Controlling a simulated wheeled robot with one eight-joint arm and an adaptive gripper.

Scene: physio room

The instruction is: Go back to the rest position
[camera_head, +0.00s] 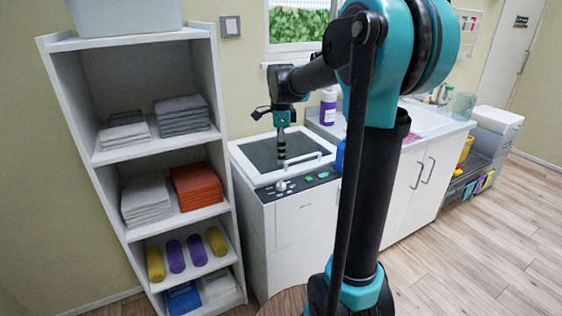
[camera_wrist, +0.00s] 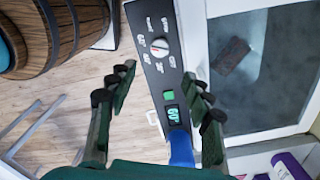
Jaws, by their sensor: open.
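My gripper (camera_head: 281,148) points down over the white heating unit (camera_head: 305,222), at its dark-windowed lid, in the head view. In the wrist view my gripper (camera_wrist: 158,76) has its two dark fingers spread apart with nothing held between them. Between them the unit's black control panel (camera_wrist: 152,78) shows a dial, a green button and a lit display. The lid's dark window (camera_wrist: 270,70) lies to the right, with a dark rectangular shape on it or beneath it. I cannot tell from the head view whether the fingers touch the unit.
A white shelf (camera_head: 228,150) with folded towels and rolls stands left. A sink counter (camera_head: 436,125) with a purple bottle (camera_head: 328,108) is right of the unit. A round wooden barrel (camera_wrist: 85,45) is close by in the wrist view. Open floor (camera_head: 480,250) lies right.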

